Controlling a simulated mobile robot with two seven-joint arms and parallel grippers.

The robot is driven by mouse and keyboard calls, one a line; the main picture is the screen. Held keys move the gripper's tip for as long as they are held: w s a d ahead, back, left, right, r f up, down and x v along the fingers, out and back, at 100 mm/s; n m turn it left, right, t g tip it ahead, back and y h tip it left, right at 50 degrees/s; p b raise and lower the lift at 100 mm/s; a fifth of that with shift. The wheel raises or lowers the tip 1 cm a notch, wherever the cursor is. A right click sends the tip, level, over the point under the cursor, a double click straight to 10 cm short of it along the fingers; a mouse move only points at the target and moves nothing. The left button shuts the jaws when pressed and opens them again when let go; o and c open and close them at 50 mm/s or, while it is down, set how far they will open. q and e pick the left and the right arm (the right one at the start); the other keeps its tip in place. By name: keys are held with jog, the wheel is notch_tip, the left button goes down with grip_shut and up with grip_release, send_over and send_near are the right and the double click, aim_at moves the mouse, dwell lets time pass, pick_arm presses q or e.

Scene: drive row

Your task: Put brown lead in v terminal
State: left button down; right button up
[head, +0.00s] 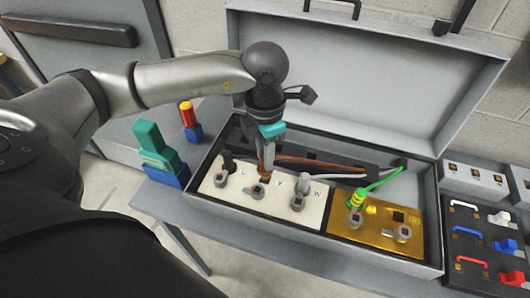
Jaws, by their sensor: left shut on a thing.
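My left gripper (265,164) points down over the white terminal panel (240,204) inside the open grey box. It is shut on the brown lead (263,176), whose lower end is at the v terminal, behind the second lever (257,191) and left of the V label. I cannot tell how deep the end sits. The brown cable (312,164) runs right from the gripper. A black lead (229,162) stands at the left terminal and a grey lead (304,182) at the W terminal. My right gripper is not in view.
A green-yellow lead (357,197) stands at the brass panel (376,238) on the right. The raised lid (355,75) rises behind. Teal and blue blocks (160,158) and a red-yellow-blue piece (190,120) stand left of the box. A panel with coloured handles (482,240) lies right.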

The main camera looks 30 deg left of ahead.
pick_arm(q)
jog(key=shift+f+b, duration=0.3)
jog(key=shift+f, duration=0.1)
jog(key=shift+f+b, duration=1.5)
jog(key=c, duration=0.6)
grip_release()
notch_tip(320, 180, up, 15)
jog(key=p, duration=0.1)
jog(key=shift+p, duration=0.4)
